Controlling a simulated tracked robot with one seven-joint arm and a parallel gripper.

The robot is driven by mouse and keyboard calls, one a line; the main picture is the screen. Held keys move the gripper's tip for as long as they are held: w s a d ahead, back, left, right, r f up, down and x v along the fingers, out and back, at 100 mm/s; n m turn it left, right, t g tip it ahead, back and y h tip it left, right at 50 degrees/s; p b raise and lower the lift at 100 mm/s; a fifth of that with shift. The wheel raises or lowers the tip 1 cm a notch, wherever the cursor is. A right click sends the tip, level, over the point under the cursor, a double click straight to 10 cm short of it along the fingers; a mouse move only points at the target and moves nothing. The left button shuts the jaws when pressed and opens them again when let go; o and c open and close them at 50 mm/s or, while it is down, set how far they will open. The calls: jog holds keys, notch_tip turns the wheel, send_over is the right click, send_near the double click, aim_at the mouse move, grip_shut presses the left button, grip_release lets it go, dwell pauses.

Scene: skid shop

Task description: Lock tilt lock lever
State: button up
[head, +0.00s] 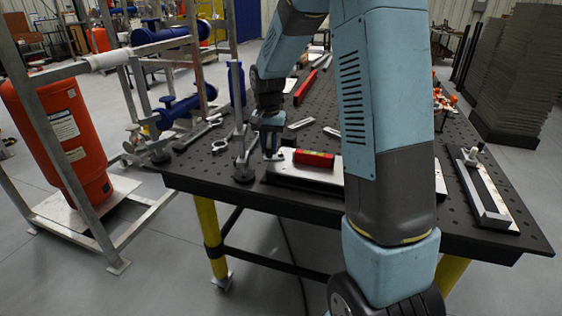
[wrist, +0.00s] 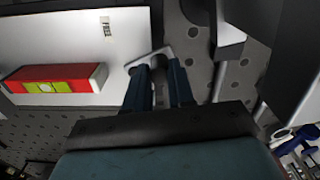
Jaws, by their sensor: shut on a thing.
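My gripper (head: 271,148) reaches down at the near left edge of the dark perforated table (head: 225,172). In the wrist view its two dark blue fingers (wrist: 160,68) are shut on a small light grey metal piece, which appears to be the tilt lock lever (wrist: 150,59). The lever lies at the end of a white plate (wrist: 65,40), also seen in the head view (head: 310,177). A red spirit level (head: 314,159) with a yellow-green vial rests on the plate; it also shows in the wrist view (wrist: 55,79). The fingers hide part of the lever, and its locking position cannot be told.
A grey upright post (head: 240,120) on a round foot stands close left of my gripper. A red tank (head: 60,135) in a metal frame stands left of the table. A grey bar fixture (head: 485,190) lies at the table's right. My arm hides the table's middle.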

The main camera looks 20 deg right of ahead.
jog(key=shift+w, duration=0.15)
jog(key=shift+w+d, duration=0.15)
jog(key=shift+w, duration=0.2)
dwell(0.4)
jog(key=o, duration=1)
jog(key=shift+r, duration=0.1)
notch_tip(320, 180, up, 7)
jog(key=shift+f, duration=0.1)
dwell(1.0)
